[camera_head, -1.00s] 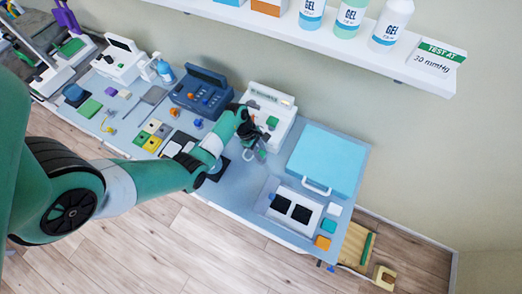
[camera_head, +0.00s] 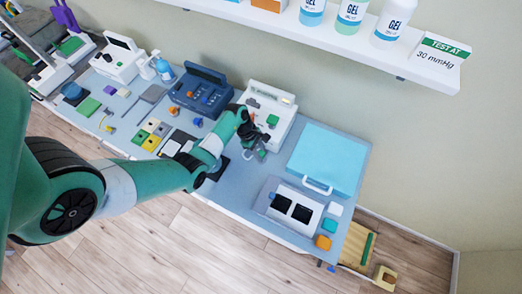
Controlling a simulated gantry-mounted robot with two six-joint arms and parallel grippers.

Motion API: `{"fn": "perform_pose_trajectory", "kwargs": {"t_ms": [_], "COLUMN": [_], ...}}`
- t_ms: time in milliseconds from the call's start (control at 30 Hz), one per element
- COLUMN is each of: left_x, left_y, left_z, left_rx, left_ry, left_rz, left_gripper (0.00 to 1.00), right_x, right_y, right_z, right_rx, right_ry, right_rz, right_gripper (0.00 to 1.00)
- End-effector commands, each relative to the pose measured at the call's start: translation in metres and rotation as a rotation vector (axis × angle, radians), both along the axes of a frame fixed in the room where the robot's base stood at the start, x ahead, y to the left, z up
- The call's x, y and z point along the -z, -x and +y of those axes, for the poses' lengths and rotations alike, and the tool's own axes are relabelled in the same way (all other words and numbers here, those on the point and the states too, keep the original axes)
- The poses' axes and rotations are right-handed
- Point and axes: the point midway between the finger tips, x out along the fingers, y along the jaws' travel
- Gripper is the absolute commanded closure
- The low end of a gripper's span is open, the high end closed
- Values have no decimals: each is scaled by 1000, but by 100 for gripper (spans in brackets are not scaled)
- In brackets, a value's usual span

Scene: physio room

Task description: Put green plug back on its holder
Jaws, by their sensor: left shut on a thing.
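My left gripper (camera_head: 254,147) is in front of the white device (camera_head: 280,104) near the middle of the table. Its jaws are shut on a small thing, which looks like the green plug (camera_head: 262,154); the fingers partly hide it. Another small green part (camera_head: 272,121) shows against the front of the white device, just right of the gripper. I cannot tell which part is the plug's holder, or whether the plug touches it. My right gripper is not in view.
A dark blue device (camera_head: 201,90) stands left of the gripper. A light blue case (camera_head: 328,158) and a white tray with two black pads (camera_head: 292,208) lie to the right. Small coloured blocks lie at the left. A shelf with gel bottles (camera_head: 351,14) hangs above.

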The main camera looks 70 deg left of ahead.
Motion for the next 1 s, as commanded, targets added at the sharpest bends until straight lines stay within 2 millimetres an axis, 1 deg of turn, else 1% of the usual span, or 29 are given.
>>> {"fn": "perform_pose_trajectory", "kwargs": {"t_ms": [600, 933, 967, 1000], "left_x": [10, 9, 9, 9], "left_y": [0, 0, 0, 0], "left_z": [0, 0, 0, 0], "left_rx": [0, 0, 0, 0], "left_ry": [-1, -1, -1, -1], "left_rz": [-1, -1, -1, -1], "left_gripper": [100, 100, 64, 56], "right_x": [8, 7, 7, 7], "right_y": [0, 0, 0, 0], "right_z": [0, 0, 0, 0], "right_rx": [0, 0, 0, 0], "right_ry": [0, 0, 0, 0], "right_rz": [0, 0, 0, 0], "right_gripper": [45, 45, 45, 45]}}
